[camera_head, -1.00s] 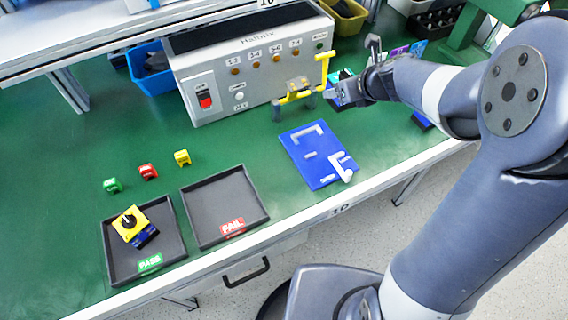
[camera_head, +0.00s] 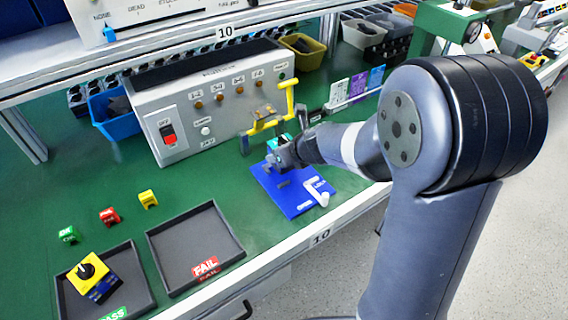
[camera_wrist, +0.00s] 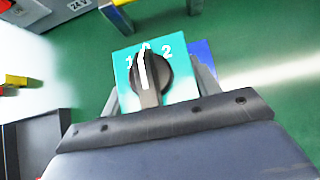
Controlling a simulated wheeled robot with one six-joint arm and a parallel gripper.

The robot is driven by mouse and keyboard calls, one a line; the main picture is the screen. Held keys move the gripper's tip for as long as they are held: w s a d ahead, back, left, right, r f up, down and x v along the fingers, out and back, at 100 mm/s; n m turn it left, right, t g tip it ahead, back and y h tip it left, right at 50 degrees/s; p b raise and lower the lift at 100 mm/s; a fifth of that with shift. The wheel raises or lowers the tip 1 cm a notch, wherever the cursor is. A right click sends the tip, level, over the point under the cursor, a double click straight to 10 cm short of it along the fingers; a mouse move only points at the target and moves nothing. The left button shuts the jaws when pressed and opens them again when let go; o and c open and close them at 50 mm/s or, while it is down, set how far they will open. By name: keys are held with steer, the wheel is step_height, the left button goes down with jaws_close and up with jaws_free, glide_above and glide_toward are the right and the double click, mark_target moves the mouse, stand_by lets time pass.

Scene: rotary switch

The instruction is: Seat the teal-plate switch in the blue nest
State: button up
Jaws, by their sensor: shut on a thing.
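The teal-plate switch shows in the wrist view (camera_wrist: 180,87) as a square teal plate with a black knob, a white pointer line and the marks 1 and 2. My gripper (camera_wrist: 158,90) is shut on it, with a finger at each side. In the head view my gripper (camera_head: 283,157) is above the far end of the blue nest (camera_head: 292,204), a flat blue plate with raised grey and white parts. The gripper hides part of the nest. I cannot tell whether the switch touches it. Some blue (camera_wrist: 205,52) shows behind the switch in the wrist view.
The grey test box (camera_head: 205,105) with a yellow clamp (camera_head: 270,118) stands just behind the nest. A FAIL tray (camera_head: 195,250) is empty. A PASS tray (camera_head: 135,262) holds a yellow-plate switch (camera_head: 90,268). Small green, red and yellow blocks (camera_head: 109,217) lie behind the trays.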

steer(key=shift+f+b, duration=0.8)
steer(key=shift+f, duration=0.65)
steer(key=shift+f, duration=0.15)
steer(key=o, duration=1.1)
steer(key=shift+r, duration=0.3)
steer(key=p+v, duration=0.4)
steer(key=v, duration=0.8)
steer(key=shift+f+p, duration=0.15)
steer(key=shift+p, duration=0.15)
